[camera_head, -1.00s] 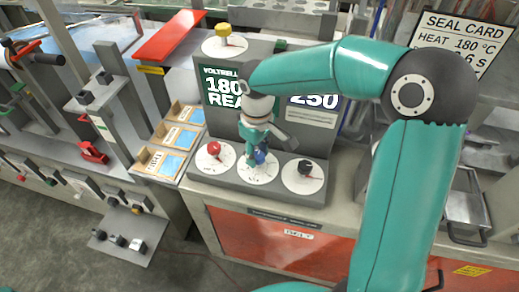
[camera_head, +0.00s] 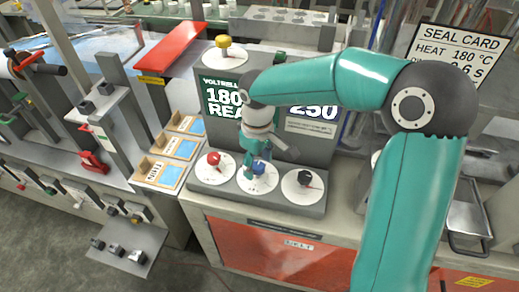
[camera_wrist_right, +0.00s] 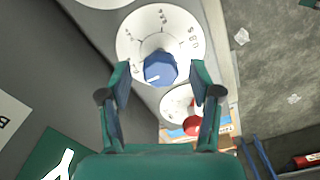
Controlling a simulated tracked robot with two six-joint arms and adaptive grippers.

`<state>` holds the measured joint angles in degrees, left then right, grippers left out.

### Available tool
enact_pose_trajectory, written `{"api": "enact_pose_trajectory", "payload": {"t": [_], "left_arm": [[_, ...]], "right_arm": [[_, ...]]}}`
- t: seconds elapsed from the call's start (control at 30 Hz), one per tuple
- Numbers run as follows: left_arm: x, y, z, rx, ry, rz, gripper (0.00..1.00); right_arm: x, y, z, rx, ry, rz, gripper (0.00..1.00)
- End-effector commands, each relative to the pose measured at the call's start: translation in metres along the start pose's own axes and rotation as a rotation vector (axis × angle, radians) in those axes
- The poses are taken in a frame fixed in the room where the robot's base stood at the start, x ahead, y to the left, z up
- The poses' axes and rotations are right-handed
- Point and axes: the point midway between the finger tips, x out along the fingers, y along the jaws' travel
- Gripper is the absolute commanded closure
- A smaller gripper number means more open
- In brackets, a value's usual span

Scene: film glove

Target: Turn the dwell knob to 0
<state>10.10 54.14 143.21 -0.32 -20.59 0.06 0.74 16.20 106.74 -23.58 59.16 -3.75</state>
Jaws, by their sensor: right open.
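The blue knob (camera_head: 258,167) sits on a white numbered dial, in the middle of the front row of the grey control box (camera_head: 240,198). I cannot read which dial is labelled dwell. My right gripper (camera_head: 254,152) reaches down over the blue knob from above. In the right wrist view, my right gripper (camera_wrist_right: 160,72) is open, with one finger on each side of the blue knob (camera_wrist_right: 160,67). I cannot tell whether the fingers touch it. A white line marks the knob, and dial marks run around it. My left gripper is not in view.
A red knob (camera_head: 213,158) and a black knob (camera_head: 304,178) flank the blue one closely. A yellow knob (camera_head: 223,42) stands higher on the box. Card bins (camera_head: 162,173) lie to the left. A seal card sign (camera_head: 462,50) stands at the right.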

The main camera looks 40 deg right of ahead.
Motion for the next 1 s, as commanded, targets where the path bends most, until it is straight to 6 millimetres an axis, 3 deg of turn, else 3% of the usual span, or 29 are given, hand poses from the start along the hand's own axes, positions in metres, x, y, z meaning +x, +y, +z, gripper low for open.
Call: {"api": "enact_pose_trajectory", "payload": {"t": [0.6, 1.0], "left_arm": [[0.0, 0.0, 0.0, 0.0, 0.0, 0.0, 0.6], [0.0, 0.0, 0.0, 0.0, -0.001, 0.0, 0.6]], "right_arm": [[-0.103, 0.0, -0.002, -0.001, 0.0, -0.001, 0.36], [-0.115, 0.0, -0.001, 0.0, -0.003, -0.001, 0.36]]}}
